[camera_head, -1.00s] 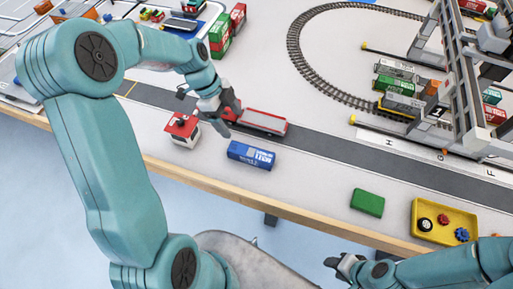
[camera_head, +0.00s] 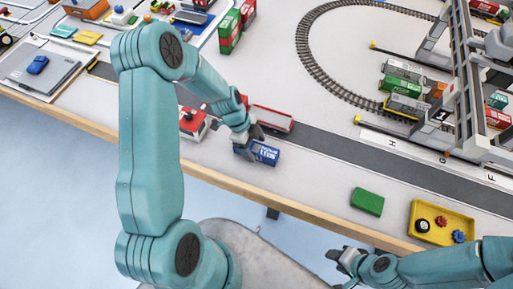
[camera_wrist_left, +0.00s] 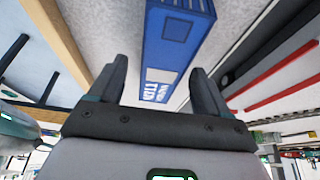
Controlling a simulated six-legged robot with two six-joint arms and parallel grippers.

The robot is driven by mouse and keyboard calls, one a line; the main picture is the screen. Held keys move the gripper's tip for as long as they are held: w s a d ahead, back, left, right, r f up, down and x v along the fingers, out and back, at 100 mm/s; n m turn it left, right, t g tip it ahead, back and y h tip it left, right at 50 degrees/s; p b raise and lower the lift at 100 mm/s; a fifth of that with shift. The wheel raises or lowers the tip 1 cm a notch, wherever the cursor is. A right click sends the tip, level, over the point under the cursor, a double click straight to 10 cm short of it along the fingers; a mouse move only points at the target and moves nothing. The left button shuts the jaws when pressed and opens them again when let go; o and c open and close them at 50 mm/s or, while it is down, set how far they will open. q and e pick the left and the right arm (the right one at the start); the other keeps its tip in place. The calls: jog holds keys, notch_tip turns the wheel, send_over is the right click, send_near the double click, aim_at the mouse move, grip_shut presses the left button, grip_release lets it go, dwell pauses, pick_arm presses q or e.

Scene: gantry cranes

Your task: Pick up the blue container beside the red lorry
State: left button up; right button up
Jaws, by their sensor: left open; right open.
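The blue container (camera_head: 265,153) with white lettering lies on the pale table near its front edge, beside the red lorry (camera_head: 271,118) on the dark road strip. My left gripper (camera_head: 250,138) is open above the container and hides part of it in the head view. In the left wrist view the blue container (camera_wrist_left: 178,45) lies ahead of and between the two open fingers (camera_wrist_left: 160,85); whether they touch it I cannot tell. My right gripper (camera_head: 342,262) is open and empty in front of the table edge at the lower right.
A green block (camera_head: 367,201) and a yellow tray (camera_head: 463,215) with small parts lie to the right. The gantry crane (camera_head: 458,80) and curved track (camera_head: 303,45) are further back.

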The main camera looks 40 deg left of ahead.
pick_arm(q)
jog(key=shift+x, duration=0.95)
jog(key=c, duration=1.1)
jog(key=shift+c, duration=0.2)
